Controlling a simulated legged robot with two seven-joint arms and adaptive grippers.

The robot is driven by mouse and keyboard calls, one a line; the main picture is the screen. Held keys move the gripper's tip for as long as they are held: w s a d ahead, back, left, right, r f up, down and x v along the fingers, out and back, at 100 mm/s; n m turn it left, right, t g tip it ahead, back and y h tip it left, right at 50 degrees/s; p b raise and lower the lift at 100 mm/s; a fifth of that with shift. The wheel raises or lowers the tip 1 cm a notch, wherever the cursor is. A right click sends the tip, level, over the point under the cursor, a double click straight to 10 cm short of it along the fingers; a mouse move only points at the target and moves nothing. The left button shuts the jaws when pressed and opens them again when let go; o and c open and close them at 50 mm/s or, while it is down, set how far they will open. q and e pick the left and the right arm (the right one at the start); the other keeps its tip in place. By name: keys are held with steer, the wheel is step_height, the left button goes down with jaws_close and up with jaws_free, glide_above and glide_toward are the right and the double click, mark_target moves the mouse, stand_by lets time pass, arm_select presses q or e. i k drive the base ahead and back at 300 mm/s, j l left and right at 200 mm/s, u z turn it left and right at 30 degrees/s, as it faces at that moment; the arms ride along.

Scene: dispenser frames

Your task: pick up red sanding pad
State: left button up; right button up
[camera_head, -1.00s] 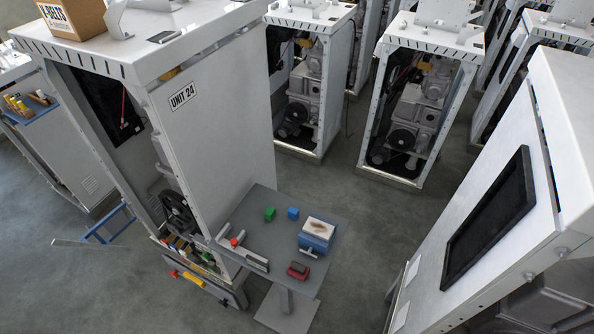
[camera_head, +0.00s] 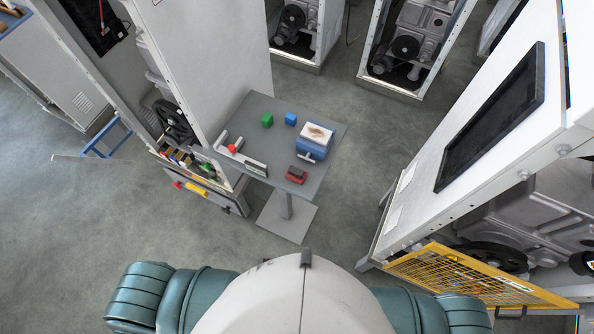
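The red sanding pad (camera_head: 296,174) appears to be the small red block with a dark part that lies near the front right edge of a small grey pedestal table (camera_head: 258,112). Nothing touches it from above. No gripper shows in the head view; only my own body and teal shoulders fill the bottom of the picture, well apart from the table.
On the table stand a green cube (camera_head: 267,121), a blue cube (camera_head: 291,119), a blue box with a pale top (camera_head: 315,141) and a small red piece (camera_head: 231,148) by a grey rail. Cabinets flank the table. A yellow mesh guard (camera_head: 470,275) is at right. Open floor lies in front.

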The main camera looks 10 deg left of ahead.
mark_target(296, 176)
steer(key=z, duration=0.25)
steer(key=k+j+z, duration=0.15)
steer(key=z, duration=0.35)
steer(key=k+j+z, duration=0.2)
steer(key=j+z, duration=0.15)
steer(key=z, duration=0.15)
steer(key=k+j+z, duration=0.15)
steer(key=z, duration=0.3)
steer(key=k, duration=0.3)
